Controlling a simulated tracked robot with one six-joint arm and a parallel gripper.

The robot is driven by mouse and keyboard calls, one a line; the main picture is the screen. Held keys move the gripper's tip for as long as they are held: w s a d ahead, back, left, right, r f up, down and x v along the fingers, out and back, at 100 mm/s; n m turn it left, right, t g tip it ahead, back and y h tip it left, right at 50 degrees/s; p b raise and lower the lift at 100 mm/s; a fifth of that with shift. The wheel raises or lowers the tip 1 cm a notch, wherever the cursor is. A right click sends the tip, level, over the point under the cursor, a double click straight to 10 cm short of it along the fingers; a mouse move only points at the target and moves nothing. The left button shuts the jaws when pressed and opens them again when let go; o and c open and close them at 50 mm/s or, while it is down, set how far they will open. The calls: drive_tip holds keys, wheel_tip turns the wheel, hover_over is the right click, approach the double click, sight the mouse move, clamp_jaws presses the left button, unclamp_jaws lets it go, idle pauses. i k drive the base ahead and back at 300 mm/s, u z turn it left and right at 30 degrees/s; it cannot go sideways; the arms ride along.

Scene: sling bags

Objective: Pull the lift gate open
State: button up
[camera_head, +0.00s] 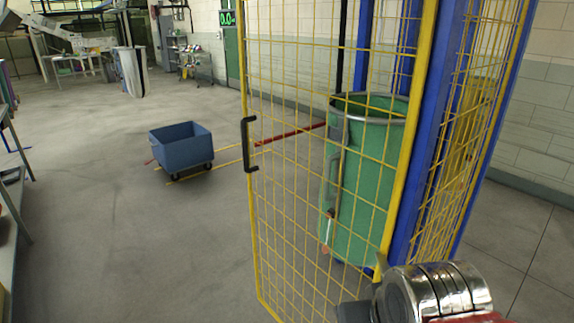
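The lift gate (285,220) is a tall yellow-framed wire mesh panel in the middle of the head view. A black D-shaped handle (248,145) sits on its left upright. Its right side is close to the blue posts (428,130). I cannot tell from this view whether the gate stands ajar. My chrome arm end shows at the bottom right, with a dark part of my gripper (356,312) at the bottom edge. It is low and to the right of the handle, well apart from it. The fingertips are not clearly visible.
A large green bin (365,180) stands behind the mesh. A red bar (290,134) shows behind the gate at handle height. A blue wheeled cart (181,147) is on the floor to the left. Shelving (10,190) lines the left edge.

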sight(432, 6)
drive_tip(key=u, duration=0.05)
drive_tip(key=i, duration=0.1)
drive_tip(key=u, duration=0.15)
drive_tip(key=k, duration=0.7)
drive_tip(key=u, duration=0.45)
drive_tip(key=i, duration=1.25)
drive_tip(key=u, duration=0.95)
drive_tip(key=i, duration=1.35)
drive_tip(key=u, duration=0.35)
